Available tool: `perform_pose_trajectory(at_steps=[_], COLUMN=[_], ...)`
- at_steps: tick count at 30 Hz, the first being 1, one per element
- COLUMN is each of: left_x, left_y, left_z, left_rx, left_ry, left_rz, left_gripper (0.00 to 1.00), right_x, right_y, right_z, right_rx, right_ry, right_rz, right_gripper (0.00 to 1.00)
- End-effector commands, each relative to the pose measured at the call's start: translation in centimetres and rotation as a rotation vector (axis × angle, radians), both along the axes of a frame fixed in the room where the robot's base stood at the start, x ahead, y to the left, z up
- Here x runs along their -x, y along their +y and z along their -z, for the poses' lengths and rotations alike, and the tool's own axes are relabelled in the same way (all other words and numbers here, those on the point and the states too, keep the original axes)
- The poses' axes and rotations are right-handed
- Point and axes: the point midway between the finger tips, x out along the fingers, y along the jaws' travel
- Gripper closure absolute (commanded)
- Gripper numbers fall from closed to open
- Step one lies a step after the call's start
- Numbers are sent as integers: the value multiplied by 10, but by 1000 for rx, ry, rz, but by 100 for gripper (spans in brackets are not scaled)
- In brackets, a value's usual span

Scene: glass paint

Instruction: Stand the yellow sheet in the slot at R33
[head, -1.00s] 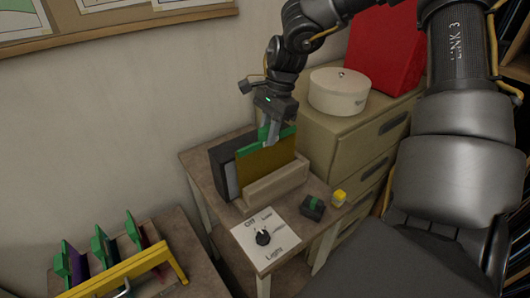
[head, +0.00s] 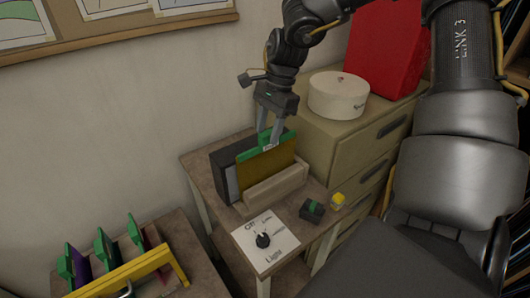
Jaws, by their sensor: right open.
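The yellow sheet (head: 266,174), with a green frame along its top, stands upright in the light wooden slotted holder (head: 277,187) on the small table. A dark panel with a pale face (head: 223,172) stands just behind it at the left. My right gripper (head: 268,142) is above the sheet's top edge with its fingers apart, pointing down beside the green tab. The sheet's lower edge is hidden by the holder's front. I cannot read an R33 label. My left gripper is not in view.
A dial plate (head: 264,241) lies at the table's front, with a small dark block (head: 312,210) and a yellow-topped piece (head: 338,200) to its right. Drawers (head: 340,150) carrying a white round box (head: 338,95) stand close at the right. A yellow-handled rack (head: 130,272) with green-tabbed sheets is at lower left.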

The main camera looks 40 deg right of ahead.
Motion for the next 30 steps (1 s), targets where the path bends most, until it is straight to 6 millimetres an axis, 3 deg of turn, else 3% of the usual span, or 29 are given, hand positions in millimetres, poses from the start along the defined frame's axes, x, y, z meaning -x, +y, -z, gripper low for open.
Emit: perform_pose_trajectory(at_steps=[12,26,30], left_x=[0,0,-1], left_y=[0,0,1], left_z=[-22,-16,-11], left_rx=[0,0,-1], left_ry=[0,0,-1], left_rz=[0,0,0], left_gripper=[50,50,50], right_x=[0,-3,-10], right_y=[0,-1,-13], right_z=[-38,-42,-54], right_rx=[0,-24,-70], right_ry=[-1,-31,-3], right_rz=[0,10,257], right_gripper=[56,55,55])
